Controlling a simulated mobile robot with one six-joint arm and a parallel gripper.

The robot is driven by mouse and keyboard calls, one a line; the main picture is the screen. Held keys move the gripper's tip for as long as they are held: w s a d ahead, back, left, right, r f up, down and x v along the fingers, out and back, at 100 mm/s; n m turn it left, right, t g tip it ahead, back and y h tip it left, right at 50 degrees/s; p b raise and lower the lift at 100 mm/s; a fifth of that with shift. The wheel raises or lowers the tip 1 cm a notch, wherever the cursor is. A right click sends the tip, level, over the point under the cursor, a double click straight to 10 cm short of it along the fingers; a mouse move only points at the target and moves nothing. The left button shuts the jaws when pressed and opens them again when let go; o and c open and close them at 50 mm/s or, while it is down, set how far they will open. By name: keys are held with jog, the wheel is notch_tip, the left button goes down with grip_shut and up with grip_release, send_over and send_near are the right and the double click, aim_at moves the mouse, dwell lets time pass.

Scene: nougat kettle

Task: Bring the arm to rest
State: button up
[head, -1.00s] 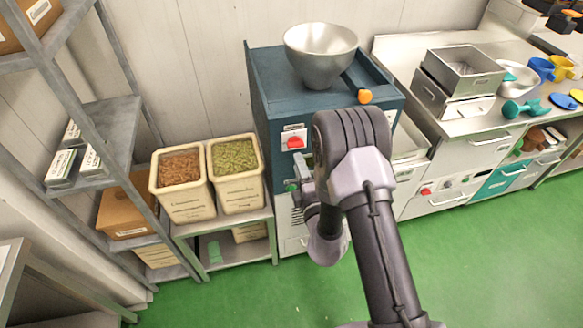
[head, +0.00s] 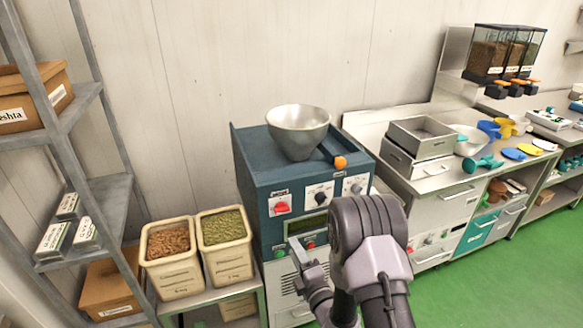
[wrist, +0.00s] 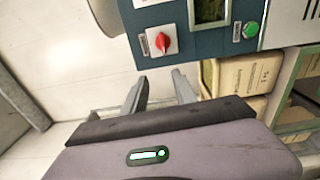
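My gripper (wrist: 158,92) shows in the wrist view with its two fingers apart and nothing visible between them. It is in front of the blue kettle machine (head: 257,190), near its front panel. The wrist view shows the panel's red knob (wrist: 162,43) and green button (wrist: 250,29) beyond the fingers. In the head view my arm rises from the bottom, bent at the elbow, and partly hides the machine's lower front. A steel bowl (head: 298,130) sits on top of the machine, with an orange-ended lever (head: 340,162) beside it.
Left of the machine stand a bin of brown nuts (head: 170,240) and a bin of green nuts (head: 223,227) on a low shelf. A grey rack (head: 110,195) is farther left. A steel counter (head: 440,178) with trays and scoops is on the right. Green floor (head: 480,275) is open in front.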

jog(key=s+a+r+n+g+y+b, duration=0.1)
jog(key=s+a+r+n+g+y, duration=0.3)
jog(key=a+r+n+y, duration=0.45)
jog(key=s+a+r+n+g+y+b, duration=0.1)
jog(key=s+a+r+n+g, duration=0.2)
jog(key=s+r+n+g, duration=0.35)
jog(key=s+a+r+n+g+b, duration=0.15)
jog(key=s+r+n+g, duration=0.25)
jog(key=s+n, duration=0.5)
jog(key=s+d+f+n+g+h, duration=0.25)
jog(key=s+d+n+h, duration=0.4)
jog(key=s+n, duration=0.55)
jog(key=d+n+t+h+b, duration=0.1)
jog(key=d+n+t+h, duration=0.4)
jog(key=d, duration=0.8)
jog(key=n+h, duration=0.2)
jog(key=n, duration=0.2)
jog(key=shift+d+t+h, duration=0.3)
jog(key=shift+d+t, duration=0.1)
jog(key=shift+s, duration=0.1)
